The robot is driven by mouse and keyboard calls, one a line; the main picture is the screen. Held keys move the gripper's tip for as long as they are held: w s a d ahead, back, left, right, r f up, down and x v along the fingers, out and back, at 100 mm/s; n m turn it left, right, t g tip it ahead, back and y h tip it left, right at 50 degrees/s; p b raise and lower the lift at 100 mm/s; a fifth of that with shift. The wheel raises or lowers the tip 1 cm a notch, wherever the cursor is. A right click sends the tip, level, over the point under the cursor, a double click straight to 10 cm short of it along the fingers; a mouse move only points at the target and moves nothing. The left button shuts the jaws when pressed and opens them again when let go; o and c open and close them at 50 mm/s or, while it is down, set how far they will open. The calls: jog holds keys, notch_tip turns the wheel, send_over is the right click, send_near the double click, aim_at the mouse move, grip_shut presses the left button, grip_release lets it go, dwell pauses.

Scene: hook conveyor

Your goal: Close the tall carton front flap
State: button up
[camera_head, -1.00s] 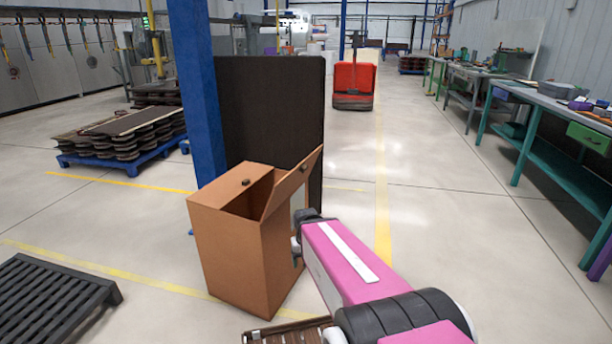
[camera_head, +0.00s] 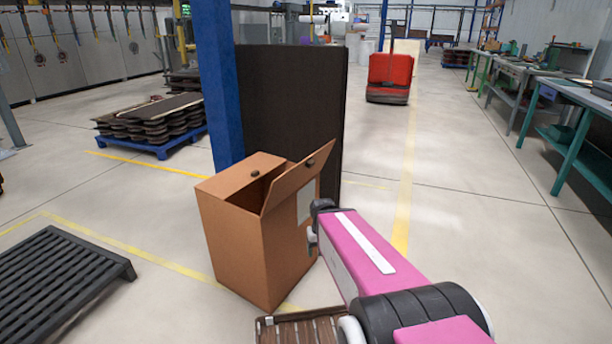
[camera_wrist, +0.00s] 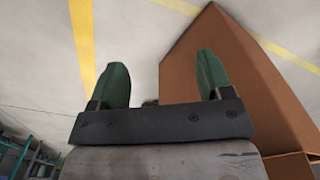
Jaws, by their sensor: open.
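The tall brown carton (camera_head: 235,235) stands upright on the floor, left of my arm in the head view. Its top is partly open. One flap (camera_head: 300,178) on the right tilts up and outward and has a small dark knob. Another dark knob shows on the top's far side. My gripper (camera_wrist: 162,82) is open, with two green fingers apart and nothing seen between them. In the head view it is beside the carton's right side, below the raised flap, partly hidden by my wrist. In the wrist view the carton (camera_wrist: 225,65) lies behind and right of the right finger.
A dark panel (camera_head: 292,105) and a blue post (camera_head: 219,85) stand just behind the carton. A black slatted pallet (camera_head: 60,280) lies at left. A wooden slatted piece (camera_head: 298,330) is at bottom centre. Open floor lies right, before the workbenches (camera_head: 565,135).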

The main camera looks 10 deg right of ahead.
jog(key=shift+w, duration=0.1)
jog(key=c, duration=0.5)
jog(key=shift+w+d+f+t+h, duration=0.15)
jog(key=shift+w+d+t, duration=0.25)
jog(key=shift+w, duration=0.25)
jog(key=shift+w+d+t+h, duration=0.15)
jog(key=shift+w+d+t, duration=0.15)
jog(key=shift+w+d, duration=0.25)
grip_shut()
jog(key=w+d+r+n+t, duration=0.5)
jog(key=w+d+t, duration=0.25)
jog(key=w, duration=0.25)
jog(key=w+d+r+n+t, duration=0.4)
jog(key=w+d+r+t, duration=0.15)
jog(key=w+t, duration=0.35)
jog(key=s+a+r+n+g+y, duration=0.1)
jog(key=s+r+n+y, duration=0.1)
jog(key=n+y, duration=0.7)
jog(key=s+r+n+g+y, duration=0.2)
jog(key=s+n+y, duration=0.1)
jog(key=n+y, duration=0.6)
jog(key=x, duration=1.4)
jog(key=shift+w+f+n+h, duration=0.25)
jog(key=shift+f+n+h, duration=0.05)
jog(key=shift+f+h, duration=0.1)
